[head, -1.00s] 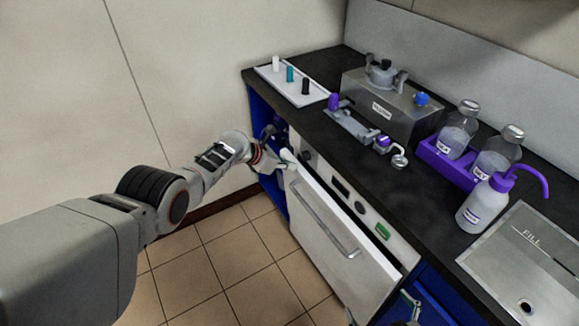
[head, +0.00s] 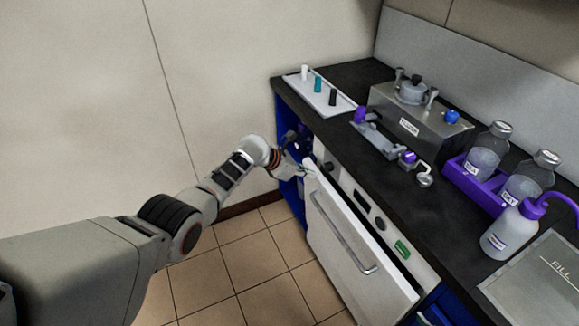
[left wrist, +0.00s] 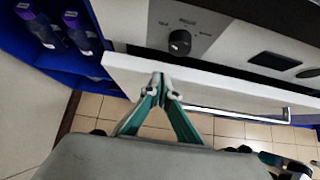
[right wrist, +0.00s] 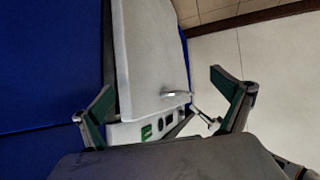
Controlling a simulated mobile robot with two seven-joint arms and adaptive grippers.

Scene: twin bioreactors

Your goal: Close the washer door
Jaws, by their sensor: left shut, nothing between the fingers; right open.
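The washer door (head: 342,238) is a white panel with a bar handle (head: 340,232), under the black counter. It is tilted slightly out at the top, with a gap below the control panel (head: 375,217). My left gripper (head: 304,170) is at the door's upper left corner. In the left wrist view its fingers (left wrist: 160,84) are shut and empty, at the outer face of the door (left wrist: 205,88) near its top edge; contact is unclear. In the right wrist view my right gripper (right wrist: 160,84) is open, with the door (right wrist: 150,60) seen between its fingers.
The black counter (head: 400,185) carries a steel unit (head: 425,118), a white tray (head: 320,92), a purple bottle rack (head: 468,188) and a wash bottle (head: 508,235). Blue cabinets flank the washer. The tiled floor (head: 250,262) before the door is clear.

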